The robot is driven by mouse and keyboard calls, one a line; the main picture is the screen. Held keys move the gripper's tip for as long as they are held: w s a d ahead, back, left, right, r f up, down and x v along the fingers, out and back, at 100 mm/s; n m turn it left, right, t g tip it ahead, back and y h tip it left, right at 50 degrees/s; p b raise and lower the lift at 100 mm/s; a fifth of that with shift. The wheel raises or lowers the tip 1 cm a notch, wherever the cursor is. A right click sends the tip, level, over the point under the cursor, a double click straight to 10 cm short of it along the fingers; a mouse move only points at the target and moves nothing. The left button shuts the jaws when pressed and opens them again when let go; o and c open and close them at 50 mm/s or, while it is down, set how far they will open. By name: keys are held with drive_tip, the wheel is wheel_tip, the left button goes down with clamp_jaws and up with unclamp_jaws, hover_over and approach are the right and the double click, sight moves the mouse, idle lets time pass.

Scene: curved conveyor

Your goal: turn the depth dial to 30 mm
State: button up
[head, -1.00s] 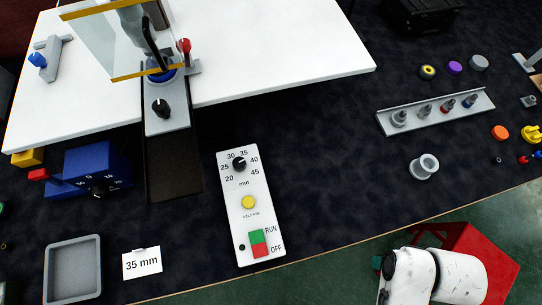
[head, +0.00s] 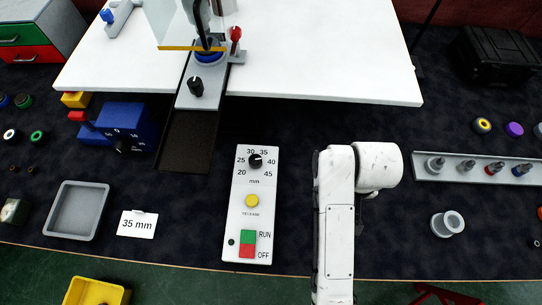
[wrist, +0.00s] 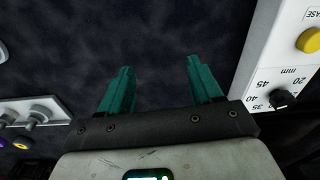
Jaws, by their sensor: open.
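The white control panel (head: 240,205) stands in the middle of the head view. Its black dial (head: 255,161) has marks from 20 to 45 mm; the white pointer seems to face right, near 40, but is small. In the head view my white arm shows right of the panel; the gripper is not visible there.
A card (head: 137,224) reads 35 mm. Left of the panel are a grey tray (head: 48,213) and a blue box with a knob (head: 118,128). A yellow button (head: 252,200) and green-red switch (head: 248,244) sit below the dial. A grey rack (head: 440,179) lies right of my arm.

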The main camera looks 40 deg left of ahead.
drive_tip(key=a+r+n, duration=0.3)
drive_tip(key=a+r, duration=0.1)
drive_tip(key=a, duration=0.8)
wheel_tip(320, 180, up, 4)
drive_tip(key=n+b, duration=0.1)
drive_tip(key=n, duration=0.1)
hover_over(255, 159)
wheel_tip(255, 159, down, 10)
drive_tip(key=shift+f, duration=0.15)
drive_tip(key=shift+d, duration=0.1)
drive_tip(key=c, duration=1.1)
